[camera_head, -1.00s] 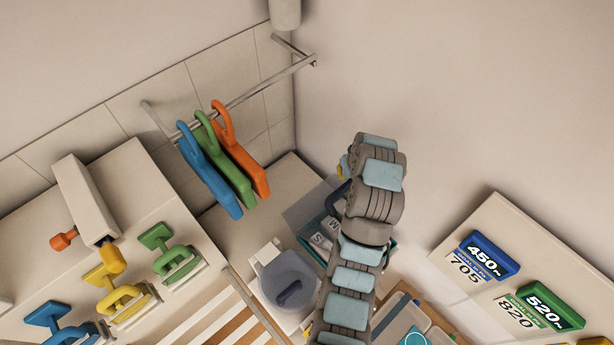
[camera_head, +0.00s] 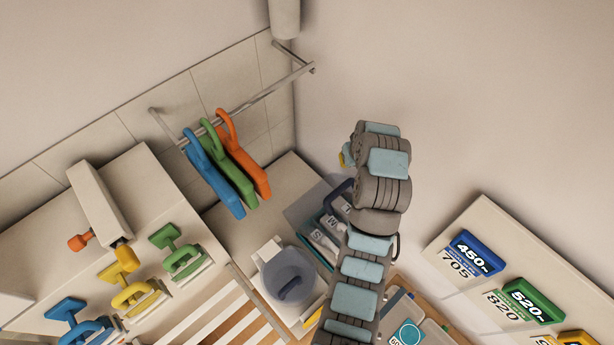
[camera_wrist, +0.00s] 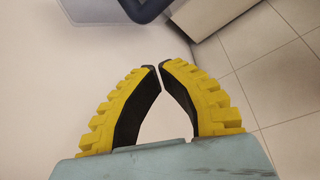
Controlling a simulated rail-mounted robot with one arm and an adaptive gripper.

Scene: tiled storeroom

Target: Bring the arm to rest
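My gripper (camera_wrist: 157,67) has yellow ribbed fingers with dark inner pads. In the wrist view their tips come together with nothing held between them. In the head view only a bit of yellow shows at the arm's far end, and the rest of the gripper is hidden behind my arm. My arm rises bent near the corner, above the teal bin (camera_head: 322,240). A dark blue rounded edge (camera_wrist: 100,10) shows beyond the fingers in the wrist view.
Blue, green and orange hangers (camera_head: 262,182) hang on a wall rail (camera_head: 262,92). A grey-blue lidded container (camera_head: 288,278) stands left of my arm. Coloured handled stamps (camera_head: 182,252) stand at left. Number signs (camera_head: 474,252) lie on a pale panel at right. Tiled floor (camera_wrist: 275,75) is clear.

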